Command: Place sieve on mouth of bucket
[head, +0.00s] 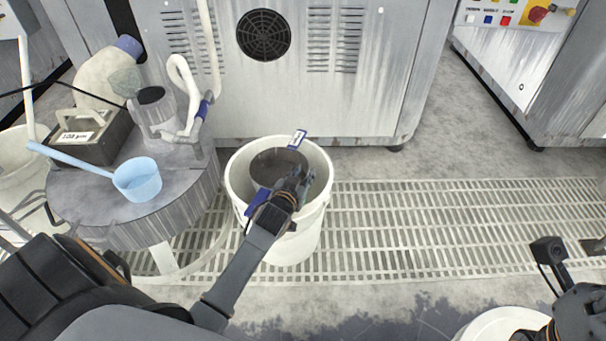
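The white bucket (280,248) stands on the floor grating in the middle of the head view. The sieve (275,163), a dark round pan with blue tabs, is at the bucket's mouth. One tab (298,140) lies at the far rim, the other (257,201) at the near left rim; I cannot tell whether both rest on it. My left gripper (302,178) is over the mouth, at the sieve's near right side, and hides part of it. Whether its fingers grip the sieve is unclear. My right gripper (522,336) is mostly cut off at the lower right edge.
A round grey stand (140,222) left of the bucket holds a light blue scoop (138,180), a labelled box (88,135) and a hose fitting (158,112). A grey cabinet (320,95) stands behind. The grating (450,215) right of the bucket is clear.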

